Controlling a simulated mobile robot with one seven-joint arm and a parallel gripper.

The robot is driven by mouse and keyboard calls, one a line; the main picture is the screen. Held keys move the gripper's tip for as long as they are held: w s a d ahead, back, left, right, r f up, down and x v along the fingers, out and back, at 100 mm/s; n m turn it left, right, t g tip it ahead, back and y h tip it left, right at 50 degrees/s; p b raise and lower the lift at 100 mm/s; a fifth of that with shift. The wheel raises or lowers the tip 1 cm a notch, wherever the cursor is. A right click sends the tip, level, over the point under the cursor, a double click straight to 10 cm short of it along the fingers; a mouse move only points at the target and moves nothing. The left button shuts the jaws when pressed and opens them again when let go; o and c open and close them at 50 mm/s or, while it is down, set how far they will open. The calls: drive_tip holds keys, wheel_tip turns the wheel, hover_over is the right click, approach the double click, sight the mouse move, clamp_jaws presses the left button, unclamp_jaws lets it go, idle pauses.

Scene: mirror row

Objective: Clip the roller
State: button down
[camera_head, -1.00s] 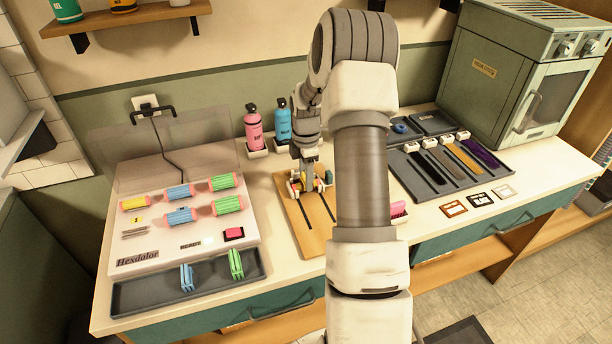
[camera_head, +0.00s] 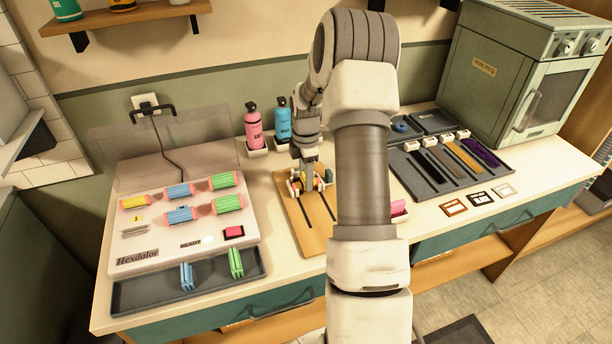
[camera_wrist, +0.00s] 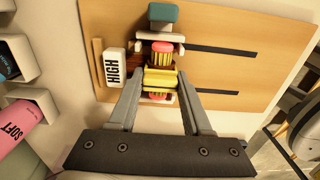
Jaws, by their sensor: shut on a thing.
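A roller with pink ends and a yellow striped body (camera_wrist: 161,55) lies on the wooden board (camera_wrist: 225,25) in the wrist view, held in a small stand. A yellow clip (camera_wrist: 161,80) is over the roller, between my fingers. My gripper (camera_wrist: 160,82) is shut on the yellow clip. In the head view my gripper (camera_head: 308,180) is low over the far part of the board (camera_head: 310,235). The fingers and wrist partly hide the clip and roller there. Whether the clip is seated on the roller I cannot tell.
A white HIGH label (camera_wrist: 115,67) stands beside the roller. Several rollers sit on the heater (camera_head: 150,255) at left; a blue clip (camera_head: 187,276) and a green clip (camera_head: 236,263) stand in its front tray. Pink and blue bottles (camera_head: 253,125) stand behind. A dark tray (camera_head: 400,165) is at right.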

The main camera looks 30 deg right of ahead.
drive_tip(key=shift+c, duration=1.3)
unclamp_jaws()
drive_tip(key=shift+o, duration=0.2)
drive_tip(key=shift+o, duration=1.1)
drive_tip(key=shift+r, duration=0.1)
drive_tip(key=shift+r+p, duration=2.45)
drive_tip(key=shift+r, duration=0.95)
